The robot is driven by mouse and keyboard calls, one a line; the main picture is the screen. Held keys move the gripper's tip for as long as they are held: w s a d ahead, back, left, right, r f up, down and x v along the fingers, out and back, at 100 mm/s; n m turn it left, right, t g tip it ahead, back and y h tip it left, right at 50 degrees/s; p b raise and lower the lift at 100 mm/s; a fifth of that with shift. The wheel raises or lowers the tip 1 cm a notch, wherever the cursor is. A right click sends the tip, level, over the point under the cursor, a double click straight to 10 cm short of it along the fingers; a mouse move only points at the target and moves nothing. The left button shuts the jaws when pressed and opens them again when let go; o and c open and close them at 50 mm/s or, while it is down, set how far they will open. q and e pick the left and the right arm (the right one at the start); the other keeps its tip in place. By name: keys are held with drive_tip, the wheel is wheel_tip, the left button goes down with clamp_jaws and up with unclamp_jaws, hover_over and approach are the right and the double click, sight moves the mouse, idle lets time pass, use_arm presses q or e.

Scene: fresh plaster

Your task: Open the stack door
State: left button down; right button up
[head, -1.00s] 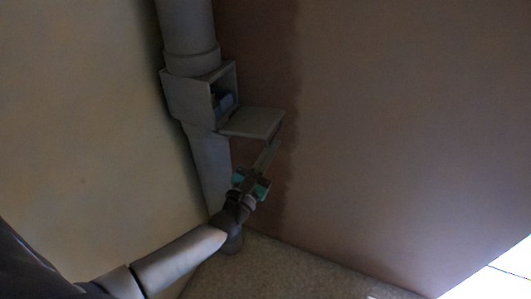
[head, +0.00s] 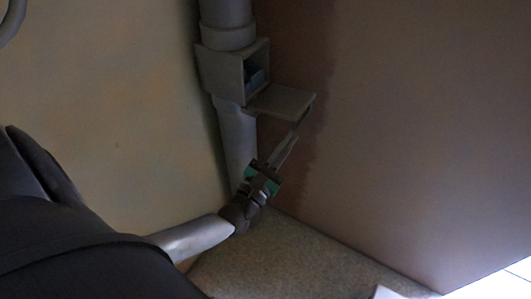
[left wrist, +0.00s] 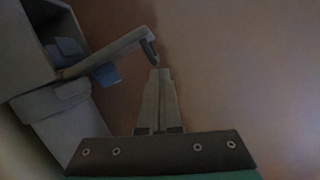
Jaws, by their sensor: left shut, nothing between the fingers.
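The stack door (head: 283,102) is a grey flap hanging out level from the lower edge of a box-shaped opening (head: 254,77) on the grey stack pipe (head: 238,143). The opening is uncovered, and something bluish shows inside it. In the left wrist view the door (left wrist: 113,52) is seen edge on, with a dark peg-like handle (left wrist: 149,48) at its outer end. My left gripper (head: 297,128) is shut and empty, just below the door's outer end. Its fingertips (left wrist: 159,70) are very close to the handle; I cannot tell if they touch. My right gripper is not in view.
The pipe stands in the corner between a pale yellowish wall (head: 120,120) and a brown plaster wall (head: 420,120). The speckled floor (head: 290,262) is clear near the pipe. A bright area lies at the lower right.

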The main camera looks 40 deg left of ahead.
use_arm(q)
drive_tip(key=p+v, duration=0.1)
drive_tip(key=v, duration=0.9)
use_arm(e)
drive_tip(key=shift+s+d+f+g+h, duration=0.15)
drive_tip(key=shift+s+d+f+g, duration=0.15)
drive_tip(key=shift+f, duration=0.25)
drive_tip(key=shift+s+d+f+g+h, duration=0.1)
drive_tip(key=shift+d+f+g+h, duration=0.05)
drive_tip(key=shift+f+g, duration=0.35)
use_arm(q)
drive_tip(key=shift+s, duration=0.15)
